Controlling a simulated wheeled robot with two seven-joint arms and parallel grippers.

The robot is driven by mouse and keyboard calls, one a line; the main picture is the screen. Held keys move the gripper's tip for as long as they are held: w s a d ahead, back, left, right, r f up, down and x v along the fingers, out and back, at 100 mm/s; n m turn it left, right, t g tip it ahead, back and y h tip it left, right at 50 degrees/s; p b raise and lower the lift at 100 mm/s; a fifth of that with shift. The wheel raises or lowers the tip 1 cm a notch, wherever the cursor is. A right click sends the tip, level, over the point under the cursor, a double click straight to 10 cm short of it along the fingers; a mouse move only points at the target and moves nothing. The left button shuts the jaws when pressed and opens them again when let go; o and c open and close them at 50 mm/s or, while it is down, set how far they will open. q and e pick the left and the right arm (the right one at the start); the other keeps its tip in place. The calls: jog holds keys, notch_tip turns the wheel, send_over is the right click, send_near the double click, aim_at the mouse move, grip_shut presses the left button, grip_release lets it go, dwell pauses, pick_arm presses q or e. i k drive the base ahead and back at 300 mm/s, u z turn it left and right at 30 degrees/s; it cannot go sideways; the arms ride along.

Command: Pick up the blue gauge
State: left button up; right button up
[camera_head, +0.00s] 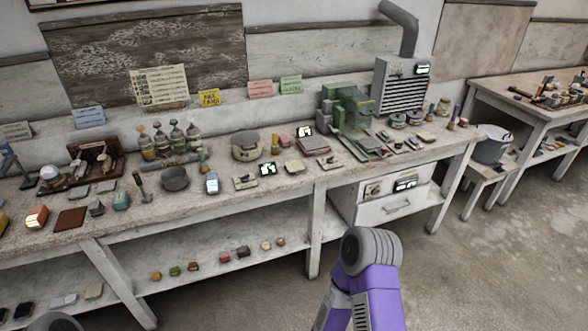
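A small upright device (212,184) with a blue-grey body and a pale face stands near the front edge of the long workbench (240,200), just right of a dark round bowl. It looks like the blue gauge, but it is too small to be sure. A small teal block (121,201) sits farther left near the same edge. One of my purple arms shows at the bottom, right of centre, with a grey rounded joint, in front of the bench. Neither of my grippers is in view.
The dark bowl (174,179), a round lidded pot (246,146) and several small blocks crowd the benchtop. A green machine (344,110) stands at the back right. A lower shelf (215,268) holds small blocks.

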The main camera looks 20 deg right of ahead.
aim_at(212, 186)
jog(key=z, duration=1.05)
jog(key=i, duration=1.75)
jog(key=u, duration=2.35)
